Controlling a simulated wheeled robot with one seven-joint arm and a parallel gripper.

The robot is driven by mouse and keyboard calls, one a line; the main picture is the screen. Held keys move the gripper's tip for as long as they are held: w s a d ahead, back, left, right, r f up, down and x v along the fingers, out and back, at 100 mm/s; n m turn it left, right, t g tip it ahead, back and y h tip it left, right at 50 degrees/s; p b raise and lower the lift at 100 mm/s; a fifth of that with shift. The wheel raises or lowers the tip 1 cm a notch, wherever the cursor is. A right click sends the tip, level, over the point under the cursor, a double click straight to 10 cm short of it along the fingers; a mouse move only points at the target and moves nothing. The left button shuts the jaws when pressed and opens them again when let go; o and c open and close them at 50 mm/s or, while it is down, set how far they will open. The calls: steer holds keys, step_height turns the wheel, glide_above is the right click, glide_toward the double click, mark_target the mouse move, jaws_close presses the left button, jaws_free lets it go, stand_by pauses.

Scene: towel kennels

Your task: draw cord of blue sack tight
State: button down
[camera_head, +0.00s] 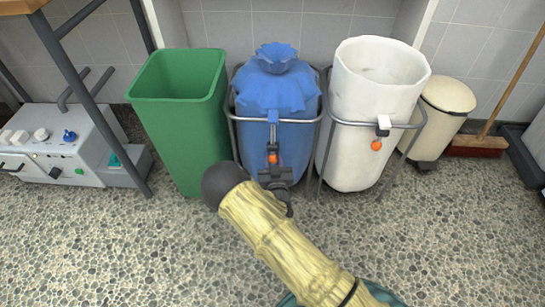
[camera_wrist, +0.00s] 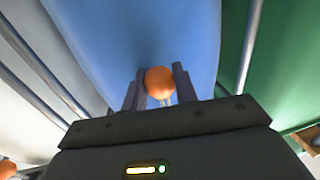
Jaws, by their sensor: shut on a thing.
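The blue sack (camera_head: 274,100) hangs in a grey metal frame. Its mouth is gathered into a bunched, ruffled neck on top. Its orange cord ball (camera_head: 272,159) hangs at the front, below the frame's rim. My gripper (camera_head: 273,168) is at the sack's front, shut on the cord ball. In the wrist view the ball (camera_wrist: 159,82) sits between the two dark fingers, with the blue sack (camera_wrist: 140,35) close behind it. A short pale piece, perhaps cord, shows by the ball. The rest of the cord is hard to make out.
A green bin (camera_head: 180,110) stands close on the left. An open white sack (camera_head: 370,90) with its own orange ball (camera_head: 376,145) hangs on the right. A cream pedal bin (camera_head: 442,115) and a broom (camera_head: 480,145) are farther right. The pebbled floor in front is clear.

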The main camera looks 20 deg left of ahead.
steer(key=c, duration=1.1)
jaws_free()
steer(key=shift+f, duration=0.4)
steer(key=shift+c, duration=0.2)
steer(key=shift+o, duration=0.2)
steer(key=shift+r, duration=0.1)
steer(key=shift+s+r, duration=0.1)
steer(key=p+v, duration=0.7)
steer(key=v, duration=1)
steer(key=shift+d, duration=0.15)
